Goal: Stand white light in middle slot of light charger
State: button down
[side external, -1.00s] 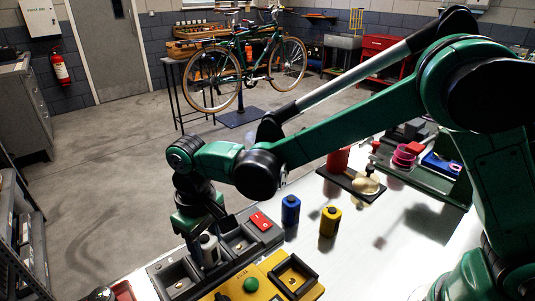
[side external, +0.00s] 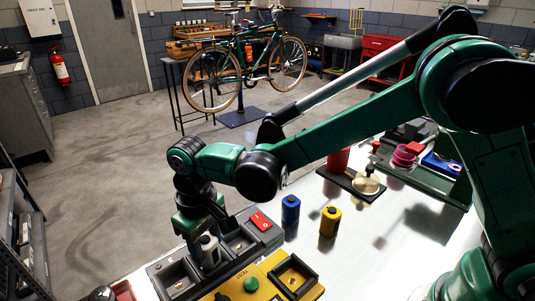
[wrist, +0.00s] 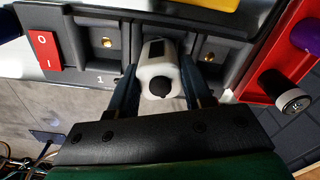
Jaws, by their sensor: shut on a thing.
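The white light (side external: 209,250) is held between the two fingers of my gripper (wrist: 161,92), with a dark round end toward the wrist camera. The light (wrist: 158,72) is at the middle slot of the grey light charger (wrist: 128,18) and covers much of that slot. I cannot tell whether it is fully seated. The charger's left slot (wrist: 105,42) and right slot (wrist: 215,50) in the wrist view look empty. A red switch (wrist: 43,50) sits at the charger's end; it also shows in the side view (side external: 261,221).
A blue cylinder (side external: 290,210) and a yellow cylinder (side external: 330,221) stand beside the charger. A yellow box with a green button (side external: 251,285) and a black square tray (side external: 292,276) lie close in front. A red bin (wrist: 262,85) adjoins the charger.

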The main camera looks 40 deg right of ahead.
aim_at(206, 238)
jog(key=shift+f, duration=0.6)
dwell(0.3)
jog(key=c, duration=0.7)
grip_release()
jog(key=shift+o, duration=0.2)
jog(key=shift+r, duration=0.1)
jog(key=shift+r, duration=5.4)
jog(key=s+d+m+t, duration=0.2)
jog(key=s+d+t, duration=0.1)
jog(key=d, duration=0.6)
jog(key=s+d+m+t, duration=0.1)
jog(key=s+d+t, duration=0.3)
jog(key=d, duration=0.5)
jog(key=shift+s+d+f+m, duration=0.3)
jog(key=shift+s+f+m, duration=0.05)
jog(key=shift+f+m, duration=0.05)
